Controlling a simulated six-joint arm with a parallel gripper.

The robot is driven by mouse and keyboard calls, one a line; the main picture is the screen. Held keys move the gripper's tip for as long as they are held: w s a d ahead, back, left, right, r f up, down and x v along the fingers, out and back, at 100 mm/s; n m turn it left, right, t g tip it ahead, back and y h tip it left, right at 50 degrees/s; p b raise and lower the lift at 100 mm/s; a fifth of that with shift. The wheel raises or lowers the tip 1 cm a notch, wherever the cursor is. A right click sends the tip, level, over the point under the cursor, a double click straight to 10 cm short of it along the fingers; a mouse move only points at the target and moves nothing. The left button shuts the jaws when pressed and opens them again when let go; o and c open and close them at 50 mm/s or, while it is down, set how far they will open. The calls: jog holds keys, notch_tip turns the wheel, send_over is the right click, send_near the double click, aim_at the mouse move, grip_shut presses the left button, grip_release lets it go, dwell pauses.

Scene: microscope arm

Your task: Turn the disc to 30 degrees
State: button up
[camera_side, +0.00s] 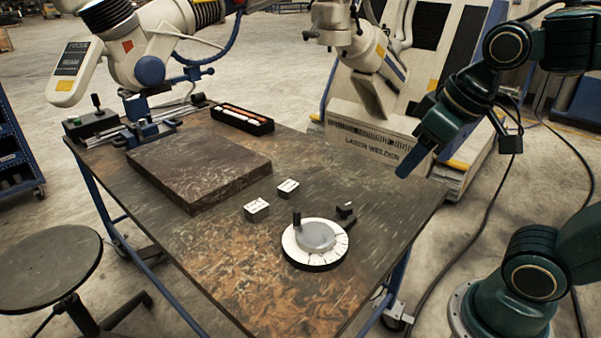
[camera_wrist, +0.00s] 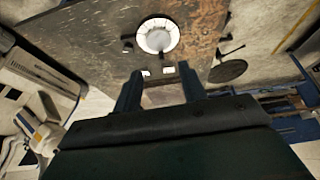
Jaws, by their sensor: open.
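The disc (camera_side: 315,236) is a round grey plate on a white dial with dark marks and a black base, near the front right of the table. A dark upright knob (camera_side: 297,219) stands at its left edge. A small black piece (camera_side: 345,210) sits beside the dial at its back right. The dial also shows near the top of the wrist view (camera_wrist: 157,36). The disc's angle is too small to read. My gripper (camera_side: 412,160) is in the air above the table's right edge, apart from the disc. In the wrist view its two fingers (camera_wrist: 160,97) are spread and empty.
Two small white-topped blocks (camera_side: 257,209) (camera_side: 288,187) lie behind the dial. A dark stone slab (camera_side: 199,164) lies at left, with a black tray (camera_side: 242,119) behind it. A laser welder (camera_side: 370,138) stands behind the table. The table front is clear.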

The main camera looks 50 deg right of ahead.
jog(key=w+g, duration=0.1)
jog(key=w, duration=0.7)
jog(key=n+g, duration=0.2)
jog(key=g, duration=0.2)
send_over(296, 210)
notch_tip(296, 210, down, 15)
jog(key=shift+f, duration=0.2)
notch_tip(296, 210, down, 14)
jog(key=shift+s+r, duration=0.1)
jog(key=shift+r, duration=0.15)
grip_shut()
